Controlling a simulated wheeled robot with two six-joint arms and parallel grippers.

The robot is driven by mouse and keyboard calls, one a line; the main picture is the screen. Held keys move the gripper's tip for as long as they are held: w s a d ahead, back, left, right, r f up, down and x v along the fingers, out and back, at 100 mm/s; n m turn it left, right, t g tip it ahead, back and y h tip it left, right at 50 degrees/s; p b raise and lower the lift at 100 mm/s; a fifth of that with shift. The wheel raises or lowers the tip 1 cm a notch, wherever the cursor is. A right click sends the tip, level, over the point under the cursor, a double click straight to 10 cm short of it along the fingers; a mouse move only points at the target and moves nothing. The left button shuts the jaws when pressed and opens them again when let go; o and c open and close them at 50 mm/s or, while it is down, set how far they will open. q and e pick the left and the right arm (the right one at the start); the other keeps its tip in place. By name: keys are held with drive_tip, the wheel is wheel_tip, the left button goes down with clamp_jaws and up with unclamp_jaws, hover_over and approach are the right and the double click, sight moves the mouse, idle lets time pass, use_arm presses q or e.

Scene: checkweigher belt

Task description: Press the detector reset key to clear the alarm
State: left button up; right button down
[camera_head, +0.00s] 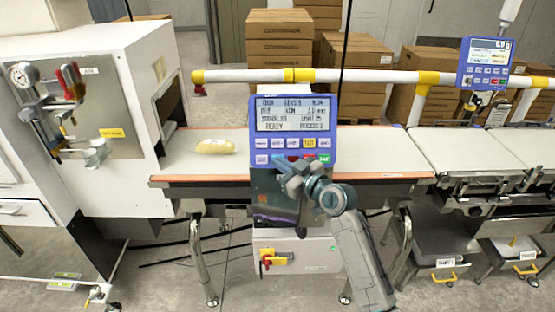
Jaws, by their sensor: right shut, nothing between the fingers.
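The blue detector panel (294,130) stands upright in the middle of the head view, with a lit text screen (293,113) above two rows of small keys. The upper row has a yellow key (309,143) among pale ones. The lower row has pale, red and green keys, partly covered by my gripper; key labels are too small to read. My right gripper (284,168) is shut and empty, its tips over the panel's lower edge, at the lower key row. I cannot tell whether it touches a key. My left gripper is not in view.
A white conveyor belt (185,155) runs behind the panel, carrying a pale yellow bag (215,146). A white cabinet (120,60) with red handles stands left. A white and yellow rail (370,76) crosses behind. A second blue panel (484,62) is at right.

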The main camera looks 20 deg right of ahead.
drive_tip(key=shift+s+a+r+p, duration=0.2)
drive_tip(key=shift+s+r+p, duration=0.25)
drive_tip(key=shift+s, duration=0.25)
drive_tip(key=shift+s+a+r+p, duration=0.2)
drive_tip(key=shift+s+r+p, duration=0.15)
drive_tip(key=shift+s, duration=0.35)
drive_tip(key=shift+s+a+r+p, duration=0.2)
drive_tip(key=shift+s+r+p, duration=0.15)
drive_tip(key=shift+s+p, duration=0.25)
drive_tip(key=shift+s, duration=0.15)
drive_tip(key=s+r, duration=0.1)
drive_tip(key=s+a+p, duration=0.1)
drive_tip(key=s, duration=0.1)
drive_tip(key=s+r+p, duration=0.1)
drive_tip(key=s, duration=0.1)
drive_tip(key=shift+a+r, duration=0.25)
drive_tip(key=shift+r, duration=0.1)
